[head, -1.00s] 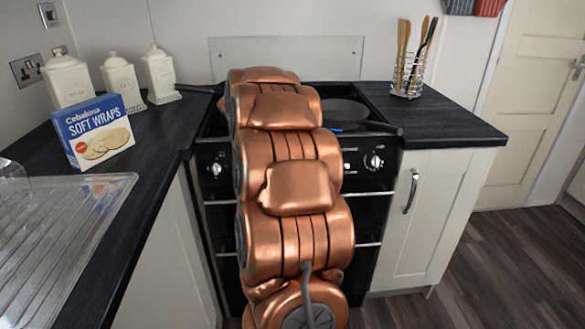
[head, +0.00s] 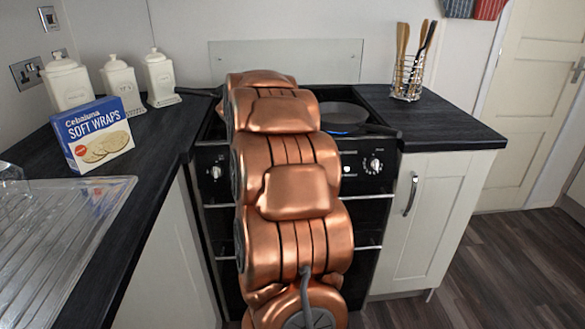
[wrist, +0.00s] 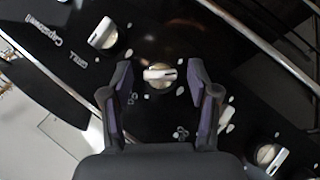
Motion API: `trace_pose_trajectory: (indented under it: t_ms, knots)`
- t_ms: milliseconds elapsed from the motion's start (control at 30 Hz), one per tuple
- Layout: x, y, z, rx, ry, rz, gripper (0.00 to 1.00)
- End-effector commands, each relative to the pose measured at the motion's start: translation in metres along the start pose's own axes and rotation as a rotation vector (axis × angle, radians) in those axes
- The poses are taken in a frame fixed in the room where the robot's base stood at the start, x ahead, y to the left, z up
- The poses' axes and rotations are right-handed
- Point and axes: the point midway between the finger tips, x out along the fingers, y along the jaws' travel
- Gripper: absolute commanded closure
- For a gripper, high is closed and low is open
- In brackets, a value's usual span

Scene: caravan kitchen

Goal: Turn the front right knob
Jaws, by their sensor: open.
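My gripper (wrist: 160,71) is open in the wrist view, with one dark finger on each side of a silver knob (wrist: 159,76) on the black cooker panel. The fingers stand apart from this knob. A second knob (wrist: 103,34) lies up and left, near the GRILL lettering, and a third knob (wrist: 269,156) lies at the lower right. In the head view, my copper arm hides the gripper and the middle of the panel. One panel knob (head: 373,165) shows right of my arm and another (head: 216,171) left of it.
A dark pan (head: 343,115) stands on the hob, with a blue glow beneath it. A Soft Wraps box (head: 93,134) and white canisters (head: 118,82) stand on the left worktop. A utensil rack (head: 408,76) stands on the right worktop. Floor is clear at the right.

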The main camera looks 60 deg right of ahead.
Motion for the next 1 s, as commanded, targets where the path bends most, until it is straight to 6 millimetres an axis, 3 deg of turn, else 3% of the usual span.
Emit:
trace_pose_trajectory:
  t_ms: [233,700,1000]
  knots:
    - [-0.021,0.001,-0.001,0.001,0.002,0.001,0.40]
    - [-0.103,0.001,0.000,0.001,0.002,0.001,0.40]
    - [-0.119,0.000,0.001,0.000,-0.001,0.000,0.40]
